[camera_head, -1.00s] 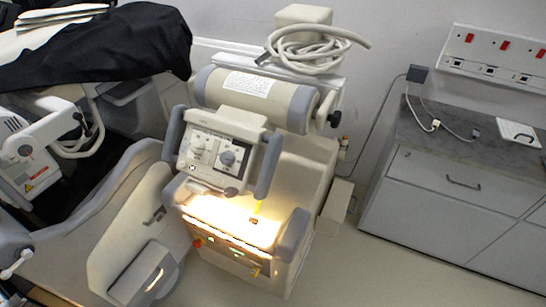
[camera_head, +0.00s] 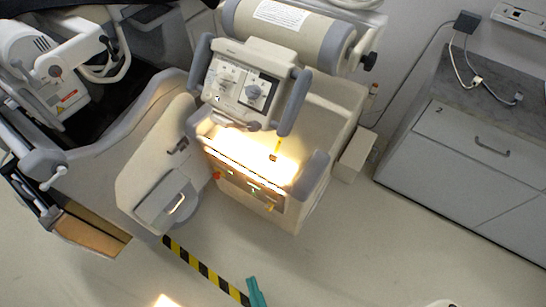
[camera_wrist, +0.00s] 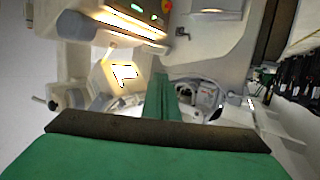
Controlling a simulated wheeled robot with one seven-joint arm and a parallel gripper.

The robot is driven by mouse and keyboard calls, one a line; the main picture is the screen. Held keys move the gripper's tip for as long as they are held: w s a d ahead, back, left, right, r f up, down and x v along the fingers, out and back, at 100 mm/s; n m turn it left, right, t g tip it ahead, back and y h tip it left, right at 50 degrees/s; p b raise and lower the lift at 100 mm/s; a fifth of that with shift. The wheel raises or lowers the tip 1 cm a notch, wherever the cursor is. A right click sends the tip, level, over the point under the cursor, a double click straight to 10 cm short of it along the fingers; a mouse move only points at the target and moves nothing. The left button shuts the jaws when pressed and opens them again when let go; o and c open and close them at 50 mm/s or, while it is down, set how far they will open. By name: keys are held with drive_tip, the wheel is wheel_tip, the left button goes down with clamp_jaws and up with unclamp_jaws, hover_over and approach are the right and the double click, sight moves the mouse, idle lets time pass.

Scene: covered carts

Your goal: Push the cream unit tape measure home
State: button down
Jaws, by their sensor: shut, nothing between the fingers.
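The cream unit (camera_head: 325,120) stands in the middle of the head view, with a control panel and a brightly lit ledge. A small yellow strip with a dark end (camera_head: 276,151), possibly the tape measure, shows at the right of this ledge. Glare makes it hard to tell how far it sticks out. Another small yellow piece (camera_head: 270,207) is on the front face below. My gripper (camera_head: 253,284) is green, shut and empty at the bottom of the head view, apart from the unit. It also shows in the wrist view (camera_wrist: 162,82), with the lit unit beyond.
A second unit with a grey-edged cream body (camera_head: 150,130) stands at the left. A grey-topped cabinet (camera_head: 450,170) is at the right, and a small box (camera_head: 354,155) sits beside the unit. Black and yellow floor tape (camera_head: 200,268) crosses open floor in front.

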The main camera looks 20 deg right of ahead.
drive_tip(key=c, duration=1.8)
unclamp_jaws()
drive_tip(key=shift+a+f, duration=0.1)
drive_tip(key=shift+f, duration=0.05)
drive_tip(key=o, duration=0.4)
drive_tip(key=shift+g, duration=0.9)
drive_tip(key=w+f, duration=0.8)
drive_tip(key=shift+w+f, duration=0.1)
drive_tip(key=shift+w, duration=0.15)
drive_tip(key=shift+c, duration=0.2)
drive_tip(key=m+g+h, duration=0.6)
drive_tip(key=m+h, duration=0.5)
approach(273, 156)
drive_tip(key=x, duration=1)
